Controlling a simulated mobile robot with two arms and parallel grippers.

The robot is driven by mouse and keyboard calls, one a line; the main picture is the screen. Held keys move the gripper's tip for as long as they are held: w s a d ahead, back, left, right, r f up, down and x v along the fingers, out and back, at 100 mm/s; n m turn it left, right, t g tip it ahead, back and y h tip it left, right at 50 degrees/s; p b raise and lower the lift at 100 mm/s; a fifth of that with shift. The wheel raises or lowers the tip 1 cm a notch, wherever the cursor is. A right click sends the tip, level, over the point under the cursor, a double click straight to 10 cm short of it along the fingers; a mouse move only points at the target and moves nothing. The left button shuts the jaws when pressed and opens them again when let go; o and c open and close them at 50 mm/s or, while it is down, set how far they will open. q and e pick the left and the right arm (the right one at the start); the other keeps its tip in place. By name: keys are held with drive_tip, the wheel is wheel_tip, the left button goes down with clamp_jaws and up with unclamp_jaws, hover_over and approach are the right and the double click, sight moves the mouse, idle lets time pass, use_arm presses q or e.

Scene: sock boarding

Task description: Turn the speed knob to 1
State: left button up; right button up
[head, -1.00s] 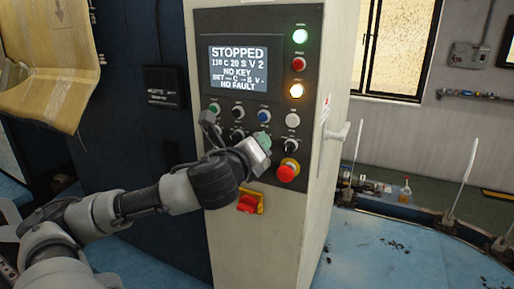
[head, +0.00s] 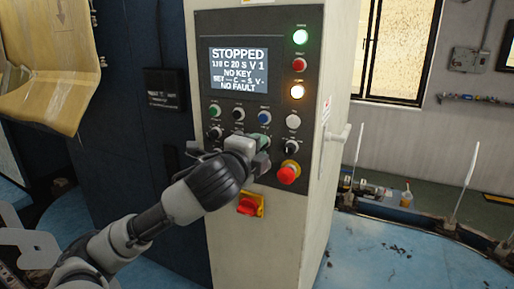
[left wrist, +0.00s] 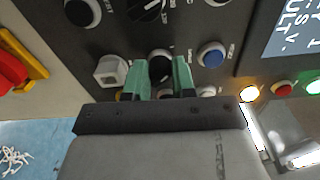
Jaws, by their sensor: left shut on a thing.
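The control panel (head: 209,178) faces me on a pale cabinet. Its display (head: 239,68) reads STOPPED, then a line ending in V 1, NO KEY and NO FAULT. My left gripper (head: 260,144) is at the lower row of knobs. In the left wrist view its green fingertips (left wrist: 164,80) are shut on a black knob (left wrist: 160,67), one on each side. The gripper hides most of that knob in the head view, and its label cannot be read. My right gripper is not in view.
A red emergency button (head: 288,173) sits right of the gripper, with a black knob (head: 290,147) above it. A red switch (head: 248,205) on yellow is below. A blue button (left wrist: 211,54) is close by in the wrist view.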

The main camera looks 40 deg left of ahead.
use_arm(q)
drive_tip(key=shift+n, duration=0.5)
drive_tip(key=o, duration=0.9)
drive_tip(key=shift+o, duration=0.2)
drive_tip(key=b+v, duration=1.1)
drive_tip(key=b, duration=0.2)
drive_tip(key=shift+b, duration=0.4)
